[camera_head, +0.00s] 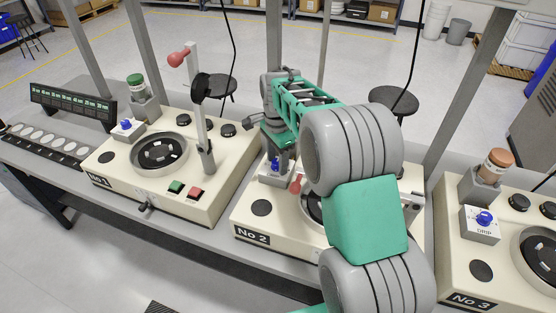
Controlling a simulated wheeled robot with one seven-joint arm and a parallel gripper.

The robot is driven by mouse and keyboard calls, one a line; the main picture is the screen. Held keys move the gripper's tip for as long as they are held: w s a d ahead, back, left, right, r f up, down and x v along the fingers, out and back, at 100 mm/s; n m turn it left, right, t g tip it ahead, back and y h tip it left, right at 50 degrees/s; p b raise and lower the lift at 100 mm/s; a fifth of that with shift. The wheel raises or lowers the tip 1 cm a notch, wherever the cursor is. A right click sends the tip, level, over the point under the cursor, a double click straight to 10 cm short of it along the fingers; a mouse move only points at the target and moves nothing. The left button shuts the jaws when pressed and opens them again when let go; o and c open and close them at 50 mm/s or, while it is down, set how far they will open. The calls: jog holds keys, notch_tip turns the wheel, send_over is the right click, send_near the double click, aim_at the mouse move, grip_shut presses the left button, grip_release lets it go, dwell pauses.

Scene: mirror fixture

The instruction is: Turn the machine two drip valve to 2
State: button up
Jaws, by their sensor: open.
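Machine No 2 (247,216) is the cream unit in the middle of the bench, marked by a black "No 2" plate. Its drip valve (275,163) shows as a small blue knob on a pale block at the machine's back left. The scale around the knob is too small to read, so its setting cannot be told. My gripper (278,150) is open and points down just above the blue knob. Its fingertips are small and partly hidden, and I cannot tell whether they touch the knob. My green and grey arm covers much of the machine's right side.
Machine No 1 (107,200) stands left, with its own blue knob (127,124) and an upright post (203,125). Machine No 3 (455,270) stands right, with another drip knob (484,217). Grey frame posts (459,92) rise behind the bench.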

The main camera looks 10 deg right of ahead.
aim_at(277, 162)
jog(key=shift+r, duration=0.15)
notch_tip(277, 162, up, 7)
jog(key=shift+f+b, duration=0.1)
jog(key=shift+b, duration=0.5)
jog(key=shift+r, duration=0.4)
jog(key=shift+s+r, duration=0.1)
jog(key=s+f+n+t, duration=0.1)
jog(key=s+n+t, duration=0.1)
jog(key=s+n, duration=0.5)
jog(key=s+f+n+t, duration=0.1)
jog(key=s+n, duration=0.6)
jog(key=s, duration=0.8)
jog(key=shift+s+f+n+t, duration=0.25)
jog(key=shift+s+n+t, duration=0.15)
jog(key=shift+a, duration=0.1)
